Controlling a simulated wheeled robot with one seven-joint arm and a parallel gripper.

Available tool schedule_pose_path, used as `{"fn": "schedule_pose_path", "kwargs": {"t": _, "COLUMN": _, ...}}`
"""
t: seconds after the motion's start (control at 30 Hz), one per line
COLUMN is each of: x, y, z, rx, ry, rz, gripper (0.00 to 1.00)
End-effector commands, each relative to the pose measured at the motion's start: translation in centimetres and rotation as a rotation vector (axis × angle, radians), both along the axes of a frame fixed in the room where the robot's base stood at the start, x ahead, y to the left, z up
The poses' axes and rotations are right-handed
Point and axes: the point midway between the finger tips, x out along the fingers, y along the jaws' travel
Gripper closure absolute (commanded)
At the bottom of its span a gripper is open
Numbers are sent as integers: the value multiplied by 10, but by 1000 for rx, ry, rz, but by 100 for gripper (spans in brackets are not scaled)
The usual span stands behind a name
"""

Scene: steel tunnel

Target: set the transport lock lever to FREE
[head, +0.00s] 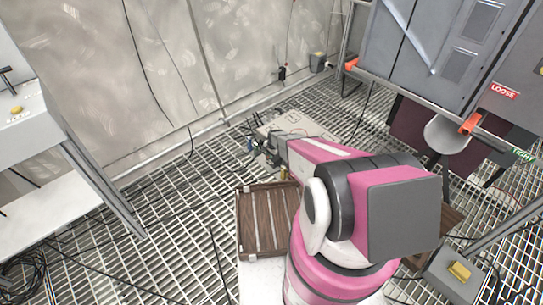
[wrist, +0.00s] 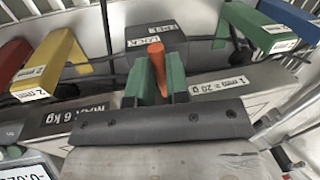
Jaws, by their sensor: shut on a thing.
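The orange transport lock lever (wrist: 157,62) stands up in the middle of the wrist view, in front of a dark block (wrist: 156,42) with small labels. One label seems to read LOCK; the others are hard to read. My gripper (wrist: 157,80) has its two green fingers on either side of the lever, shut on it. The lever's lower end is hidden by the fingers and the dark bar of my gripper. In the head view my gripper (head: 268,148) is down at the pale balance unit (head: 292,122) on the grating, where the lever is too small to make out.
Red (wrist: 10,60), yellow (wrist: 58,58), green (wrist: 250,26) and blue (wrist: 290,16) handles flank the lever. A grey beam (wrist: 230,84) marked "MAX 6 kg" runs across, with a display (wrist: 22,168) at lower left.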

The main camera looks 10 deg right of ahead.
Motion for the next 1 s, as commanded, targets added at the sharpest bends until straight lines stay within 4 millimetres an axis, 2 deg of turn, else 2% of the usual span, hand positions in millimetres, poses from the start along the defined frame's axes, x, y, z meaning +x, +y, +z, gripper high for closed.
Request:
{"fn": "schedule_pose_path", "kwargs": {"t": 0.3, "x": 3, "y": 3, "z": 1, "rx": 0, "ry": -2, "rz": -111, "gripper": 100}}
{"fn": "schedule_pose_path", "kwargs": {"t": 0.83, "x": 4, "y": 3, "z": 1, "rx": 1, "ry": -1, "rz": -133, "gripper": 100}}
{"fn": "schedule_pose_path", "kwargs": {"t": 0.87, "x": 4, "y": 3, "z": 1, "rx": 1, "ry": -1, "rz": -133, "gripper": 74}}
{"fn": "schedule_pose_path", "kwargs": {"t": 0.9, "x": 4, "y": 3, "z": 1, "rx": 1, "ry": -1, "rz": -133, "gripper": 62}}
{"fn": "schedule_pose_path", "kwargs": {"t": 1.0, "x": 4, "y": 3, "z": 1, "rx": 0, "ry": -1, "rz": -132, "gripper": 59}}
